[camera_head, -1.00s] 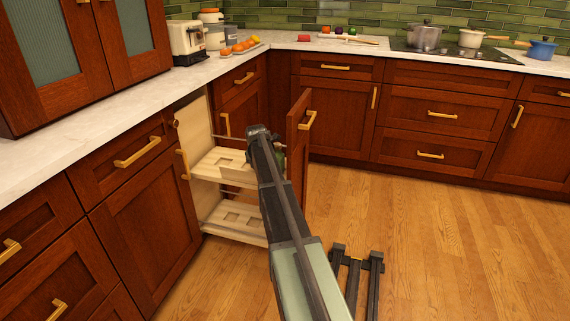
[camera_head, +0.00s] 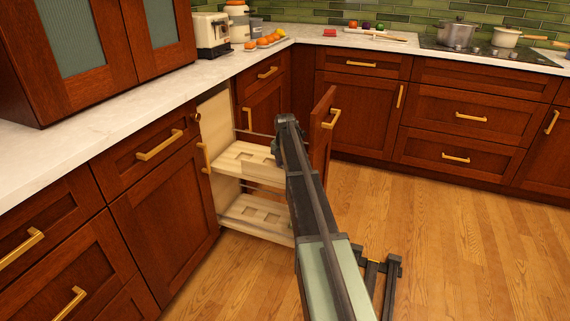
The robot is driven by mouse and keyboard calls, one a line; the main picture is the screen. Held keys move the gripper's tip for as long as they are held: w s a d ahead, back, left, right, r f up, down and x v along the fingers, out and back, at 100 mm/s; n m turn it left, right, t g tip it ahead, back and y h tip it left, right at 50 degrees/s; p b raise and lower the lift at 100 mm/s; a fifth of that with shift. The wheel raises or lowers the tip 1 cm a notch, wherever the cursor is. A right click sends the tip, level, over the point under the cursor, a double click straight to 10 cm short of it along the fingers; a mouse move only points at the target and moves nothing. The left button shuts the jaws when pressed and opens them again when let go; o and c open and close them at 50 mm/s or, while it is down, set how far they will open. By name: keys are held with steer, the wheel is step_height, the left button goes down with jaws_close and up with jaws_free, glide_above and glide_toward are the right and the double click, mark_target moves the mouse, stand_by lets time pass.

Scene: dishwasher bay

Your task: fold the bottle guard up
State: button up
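A pull-out cabinet stands open with a light wooden upper shelf (camera_head: 232,160) and lower shelf (camera_head: 240,211). Both shelves have square recesses. A thin metal rail (camera_head: 254,133) runs above the upper shelf, and another crosses the lower one. A pale board (camera_head: 264,174) lies along the upper shelf's near side; I cannot tell for sure which part is the bottle guard. My gripper (camera_head: 276,146) is at the right end of the upper shelf, beside the pull-out's front. My arm hides most of it, so its fingers and any contact are not visible.
The pull-out's dark red front panel (camera_head: 322,135) with a brass handle stands just right of my arm. Closed cabinets with brass handles line the left and back. The wooden floor (camera_head: 450,240) to the right is clear. Food and pots sit on the counter.

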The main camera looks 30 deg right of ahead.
steer(key=shift+o, duration=1.2)
step_height(320, 180, up, 11)
steer(key=p, duration=1)
steer(key=shift+s+a+p, duration=0.2)
steer(key=shift+s+p, duration=0.15)
steer(key=shift+p, duration=0.05)
steer(key=shift+f, duration=0.1)
